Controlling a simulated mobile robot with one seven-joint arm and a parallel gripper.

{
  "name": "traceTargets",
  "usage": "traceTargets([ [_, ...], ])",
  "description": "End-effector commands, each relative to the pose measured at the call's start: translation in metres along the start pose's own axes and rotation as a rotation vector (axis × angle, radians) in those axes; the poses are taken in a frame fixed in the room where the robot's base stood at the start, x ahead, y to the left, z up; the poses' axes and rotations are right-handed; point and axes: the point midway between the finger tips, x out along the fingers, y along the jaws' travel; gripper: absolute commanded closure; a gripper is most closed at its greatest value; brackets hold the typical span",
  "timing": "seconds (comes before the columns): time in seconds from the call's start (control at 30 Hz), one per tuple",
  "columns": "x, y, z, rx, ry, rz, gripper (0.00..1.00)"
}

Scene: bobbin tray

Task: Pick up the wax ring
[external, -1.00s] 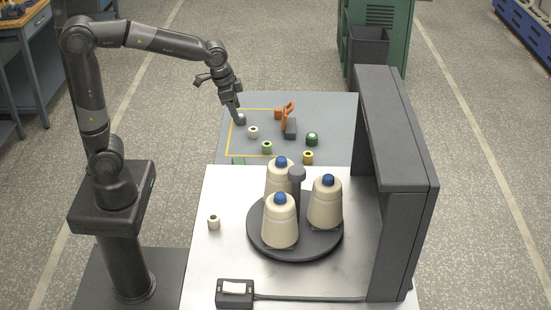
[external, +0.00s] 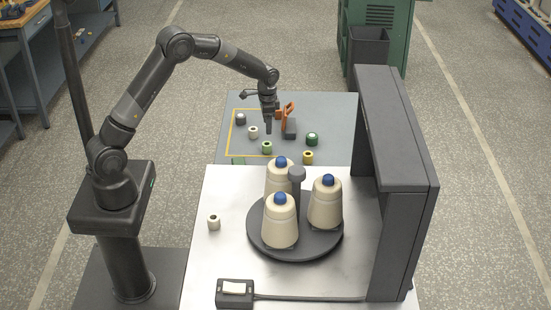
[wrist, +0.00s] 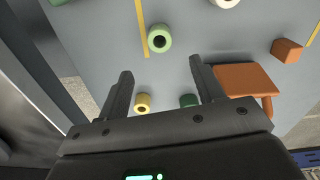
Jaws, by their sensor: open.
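Several small ring-like bobbins lie on the grey table (external: 340,104); I cannot tell for certain which is the wax ring. They are a light green one (external: 267,147), a white one (external: 253,132), a dark grey one (external: 241,119), a dark green one (external: 312,139) and a yellow one (external: 308,157). My gripper (external: 269,132) points down above the table, near the light green ring. In the wrist view the jaws (wrist: 160,68) are open and empty. The light green ring (wrist: 159,39) shows just beyond the fingertips; yellow (wrist: 142,103) and dark green (wrist: 189,101) show between the fingers.
An orange tool (external: 288,110) and a dark block (external: 290,129) stand close right of my gripper. The metal table (external: 205,265) in front carries a turntable (external: 260,243) with three cones, another pale ring (external: 214,222) and a switch box (external: 234,292). A dark arch (external: 400,180) stands right.

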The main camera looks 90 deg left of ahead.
Motion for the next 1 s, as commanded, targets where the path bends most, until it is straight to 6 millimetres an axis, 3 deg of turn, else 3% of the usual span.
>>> traceTargets([
  [0.83, 0.103, 0.0, 0.004, 0.0, -0.003, 0.002, 0.39],
  [1.0, 0.109, 0.0, 0.004, 0.0, 0.0, 0.0, 0.39],
])
